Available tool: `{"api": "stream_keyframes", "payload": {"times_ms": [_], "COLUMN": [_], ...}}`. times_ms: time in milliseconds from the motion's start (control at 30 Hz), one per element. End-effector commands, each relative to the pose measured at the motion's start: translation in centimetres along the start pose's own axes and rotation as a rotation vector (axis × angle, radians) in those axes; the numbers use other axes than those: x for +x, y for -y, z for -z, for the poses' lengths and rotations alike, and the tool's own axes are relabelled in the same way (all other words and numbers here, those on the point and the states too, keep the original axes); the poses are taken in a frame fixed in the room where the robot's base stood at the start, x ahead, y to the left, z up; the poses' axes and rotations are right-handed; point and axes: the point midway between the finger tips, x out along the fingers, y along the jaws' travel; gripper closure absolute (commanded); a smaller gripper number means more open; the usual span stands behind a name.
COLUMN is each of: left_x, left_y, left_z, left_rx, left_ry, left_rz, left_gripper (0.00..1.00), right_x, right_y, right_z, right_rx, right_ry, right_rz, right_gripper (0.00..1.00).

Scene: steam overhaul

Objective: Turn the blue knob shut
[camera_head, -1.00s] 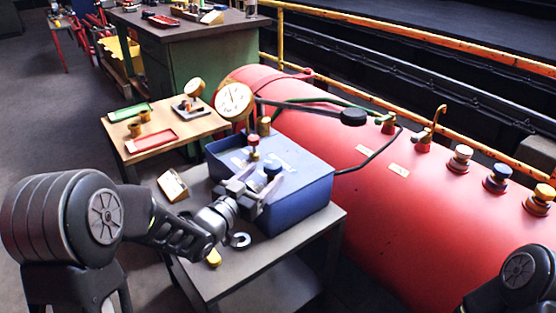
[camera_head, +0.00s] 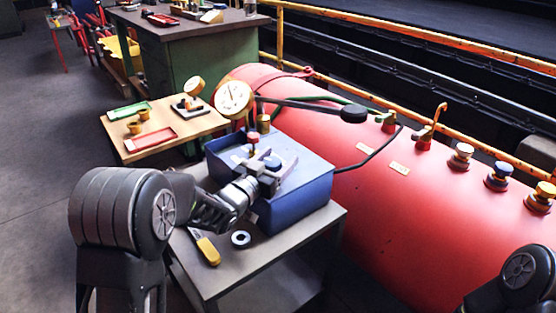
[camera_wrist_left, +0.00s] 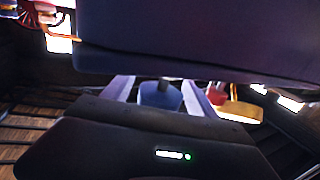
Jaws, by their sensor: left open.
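The blue knob (camera_head: 273,163) stands on top of the blue box (camera_head: 315,193). A red-topped knob (camera_head: 253,138) stands just behind it. My left gripper (camera_head: 268,172) is open, its two fingers on either side of the blue knob. In the left wrist view the blue knob (camera_wrist_left: 160,94) sits between the pale fingers, and the red knob (camera_wrist_left: 216,94) is outside them to the right. I cannot tell whether a finger touches the blue knob. My right gripper is out of view; only part of my right arm shows at lower right.
The box rests on a grey table (camera_head: 290,252) with a ring (camera_head: 241,239) and a yellow-handled tool (camera_head: 208,250) at its front. A red boiler (camera_head: 400,220) with several caps lies right. A lever with a black knob (camera_head: 353,113) reaches over behind the box. A wooden table (camera_head: 190,131) is back left.

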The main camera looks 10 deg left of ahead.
Motion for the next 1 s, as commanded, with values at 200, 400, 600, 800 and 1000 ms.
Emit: {"api": "stream_keyframes", "payload": {"times_ms": [200, 400, 600, 800, 1000], "left_x": [-0.02, -0.03, -0.03, -0.04, -0.04], "left_y": [-0.01, -0.02, -0.02, -0.02, -0.01], "left_z": [0.02, 0.02, 0.02, 0.02, 0.01], "left_rx": [0.0, 0.0, 0.001, 0.001, 0.0], "left_ry": [0.0, -0.001, -0.001, -0.001, -0.001], "left_rz": [0.0, 0.0, -0.001, -0.001, -0.011], "left_gripper": [0.47, 0.64, 0.8, 0.96, 0.96], "right_x": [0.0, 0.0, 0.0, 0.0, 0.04], "right_y": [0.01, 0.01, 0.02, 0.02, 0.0], "right_z": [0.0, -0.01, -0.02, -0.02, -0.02], "right_rx": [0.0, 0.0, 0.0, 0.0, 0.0], "right_ry": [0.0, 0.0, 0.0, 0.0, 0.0], "right_rz": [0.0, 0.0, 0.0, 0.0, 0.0], "right_gripper": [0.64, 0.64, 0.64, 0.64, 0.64]}}
